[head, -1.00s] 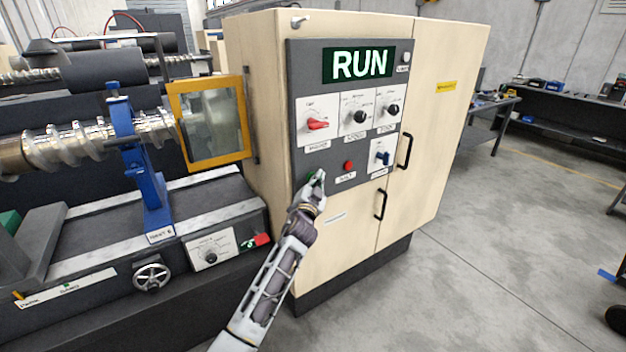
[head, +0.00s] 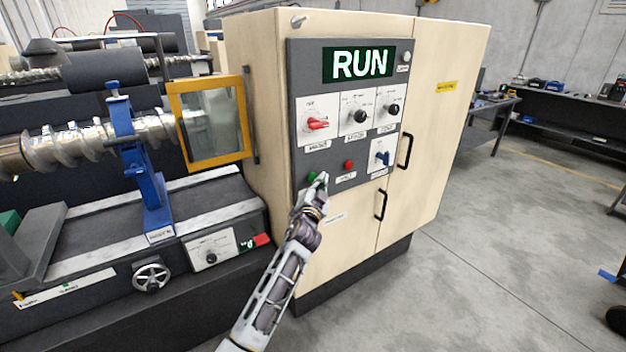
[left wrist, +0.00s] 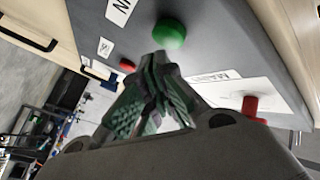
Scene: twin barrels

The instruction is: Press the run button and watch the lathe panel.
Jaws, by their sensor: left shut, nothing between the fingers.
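The lathe panel (head: 300,90) is a dark grey plate on a beige cabinet. Its display (head: 358,64) reads RUN in white on dark green. The green run button (head: 311,177) sits at the panel's lower left. My left gripper (head: 322,180) is shut and empty, just beside the green button in the head view. In the left wrist view the green button (left wrist: 169,33) shows whole, just beyond the shut fingertips (left wrist: 160,60), with a gap that looks small. My right gripper is in neither view.
A red button (head: 348,165) is right of the green one. A red-handled switch (head: 317,124), two black knobs (head: 360,116) and a blue-and-black switch (head: 383,157) are on the panel. The lathe (head: 100,215) with its yellow-framed guard (head: 208,160) stands left. Open floor lies right.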

